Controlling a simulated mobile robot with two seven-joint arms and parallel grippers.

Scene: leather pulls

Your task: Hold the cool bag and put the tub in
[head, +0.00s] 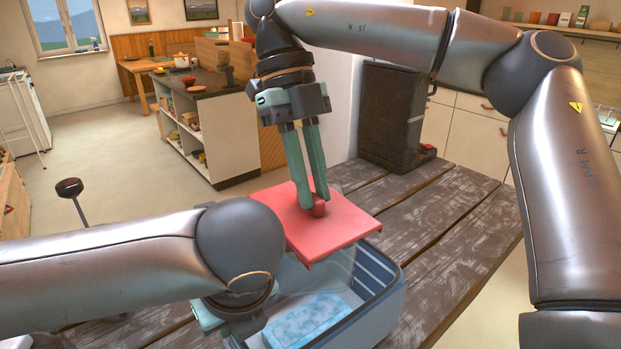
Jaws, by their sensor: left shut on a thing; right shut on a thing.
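The cool bag (388,302) is an open blue-grey box on the wooden table, at the bottom middle of the head view. A light-blue patterned pack lies inside it. The tub (322,228) shows mainly as a square red lid with a red knob; what seems to be its clear body shows faintly below. My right gripper (317,203), pointing down, is shut on the knob and holds the tub over the bag's far part. My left gripper (207,316) is at the bag's left side, shut, apparently on its edge; my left arm hides most of its fingers and the contact.
The table (455,225) has bare planks right of the bag. A dark, tall container (388,118) stands at the table's far end, with a small red item beside it. A kitchen island with shelves (205,120) stands beyond, at the left.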

